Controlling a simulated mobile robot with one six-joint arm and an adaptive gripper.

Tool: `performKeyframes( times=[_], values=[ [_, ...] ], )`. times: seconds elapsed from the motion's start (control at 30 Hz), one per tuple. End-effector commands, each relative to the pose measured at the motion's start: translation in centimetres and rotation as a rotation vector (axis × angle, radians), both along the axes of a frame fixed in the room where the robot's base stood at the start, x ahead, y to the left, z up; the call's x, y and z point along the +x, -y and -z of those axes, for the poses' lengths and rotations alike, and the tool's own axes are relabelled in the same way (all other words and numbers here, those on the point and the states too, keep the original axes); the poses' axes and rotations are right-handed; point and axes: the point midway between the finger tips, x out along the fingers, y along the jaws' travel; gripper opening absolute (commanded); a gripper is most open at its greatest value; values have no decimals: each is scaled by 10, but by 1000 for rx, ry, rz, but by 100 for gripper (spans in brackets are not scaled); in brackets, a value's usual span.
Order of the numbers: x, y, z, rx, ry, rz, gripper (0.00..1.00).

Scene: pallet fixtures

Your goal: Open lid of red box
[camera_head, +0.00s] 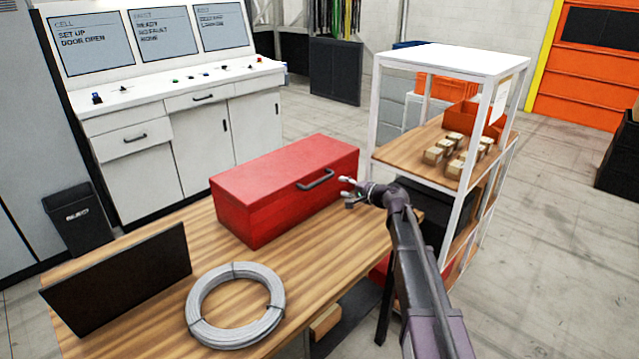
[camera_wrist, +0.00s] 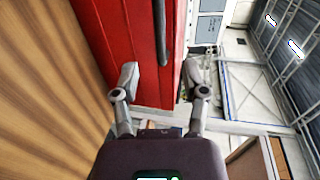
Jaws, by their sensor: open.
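The red box (camera_head: 270,195) stands on the wooden table with its lid (camera_head: 285,165) shut. A dark handle (camera_head: 315,180) is on its front side, near the right end. My gripper (camera_head: 350,192) is at the box's front right, close to the handle, with its fingers apart and nothing between them that I can make out. In the wrist view the red box (camera_wrist: 125,40) fills the upper middle, and the handle (camera_wrist: 161,30) runs down from the top edge. My open gripper (camera_wrist: 160,82) lies below the handle's end there. Whether a finger touches the box I cannot tell.
A coil of grey cable (camera_head: 235,305) and a dark upright panel (camera_head: 120,290) are on the table (camera_head: 165,325). A white shelf (camera_head: 450,60) with small boxes stands close to the right of the table. A white console (camera_head: 160,110) stands behind.

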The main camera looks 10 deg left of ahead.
Motion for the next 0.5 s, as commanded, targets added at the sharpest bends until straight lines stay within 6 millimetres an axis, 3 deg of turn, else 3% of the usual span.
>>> performKeyframes(
  times=[0.5],
  values=[
    [50,-60,18,0,0,0,57]
  ],
)
